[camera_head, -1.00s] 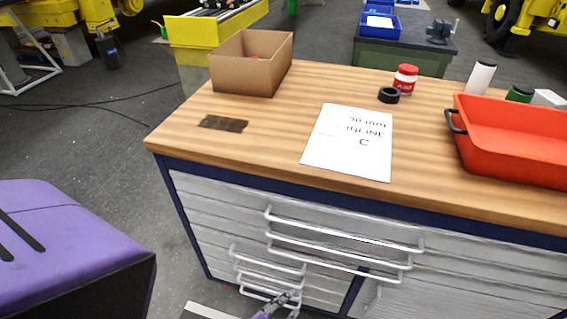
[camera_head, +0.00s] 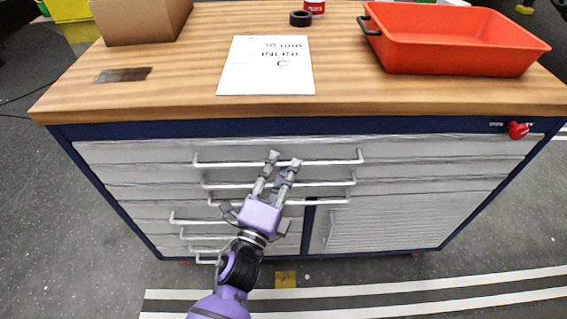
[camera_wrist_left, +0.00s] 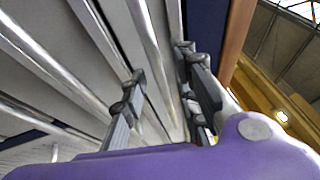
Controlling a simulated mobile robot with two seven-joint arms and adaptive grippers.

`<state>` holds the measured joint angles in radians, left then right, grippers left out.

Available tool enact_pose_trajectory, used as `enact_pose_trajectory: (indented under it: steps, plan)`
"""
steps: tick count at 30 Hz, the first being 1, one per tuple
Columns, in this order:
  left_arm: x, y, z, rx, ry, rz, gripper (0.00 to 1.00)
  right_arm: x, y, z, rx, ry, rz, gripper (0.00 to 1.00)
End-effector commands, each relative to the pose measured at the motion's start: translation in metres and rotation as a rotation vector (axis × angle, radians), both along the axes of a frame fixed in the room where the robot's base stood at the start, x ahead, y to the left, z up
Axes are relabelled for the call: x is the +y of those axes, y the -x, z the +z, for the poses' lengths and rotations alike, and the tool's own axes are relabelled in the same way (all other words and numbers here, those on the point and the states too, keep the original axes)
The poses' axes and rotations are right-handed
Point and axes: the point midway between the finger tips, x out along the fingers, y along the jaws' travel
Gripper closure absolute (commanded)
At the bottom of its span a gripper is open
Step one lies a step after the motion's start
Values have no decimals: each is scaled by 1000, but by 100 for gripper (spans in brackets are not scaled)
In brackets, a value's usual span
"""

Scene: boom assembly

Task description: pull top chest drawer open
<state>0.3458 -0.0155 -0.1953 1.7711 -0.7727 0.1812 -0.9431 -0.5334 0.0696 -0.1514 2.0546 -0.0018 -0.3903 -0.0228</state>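The grey drawer chest has a wooden top (camera_head: 400,100). Its top drawer (camera_head: 430,148) looks flush with the front and has a long silver handle (camera_head: 335,162). My left gripper (camera_head: 283,158), purple with grey fingers, points up at the chest front, its fingertips overlapping the top handle in the head view. In the left wrist view its two fingers (camera_wrist_left: 160,65) are apart, with silver bars running near and between them. I cannot tell whether a finger touches the handle. My right gripper is not in view.
More drawer handles (camera_head: 325,184) lie below the top one. A red knob (camera_head: 517,130) sits at the chest's upper right. An orange tray (camera_head: 455,55), a white sheet (camera_head: 265,75) and a cardboard box (camera_head: 140,20) are on top. The floor in front is clear.

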Motion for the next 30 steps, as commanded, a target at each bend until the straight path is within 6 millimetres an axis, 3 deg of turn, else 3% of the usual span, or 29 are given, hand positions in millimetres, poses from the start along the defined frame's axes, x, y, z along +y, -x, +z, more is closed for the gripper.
enact_pose_trajectory:
  steps: [6, 14, 21, 30]
  plan:
    - [-7, -18, 3, 1, 1, 0, 72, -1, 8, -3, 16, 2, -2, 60]
    - [-8, -19, 2, 3, 1, 1, 72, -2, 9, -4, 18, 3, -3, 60]
    - [-8, -19, 2, 3, 1, 1, 100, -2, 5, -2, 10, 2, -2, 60]
    - [-8, -19, 2, 3, 0, 1, 100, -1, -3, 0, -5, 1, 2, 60]
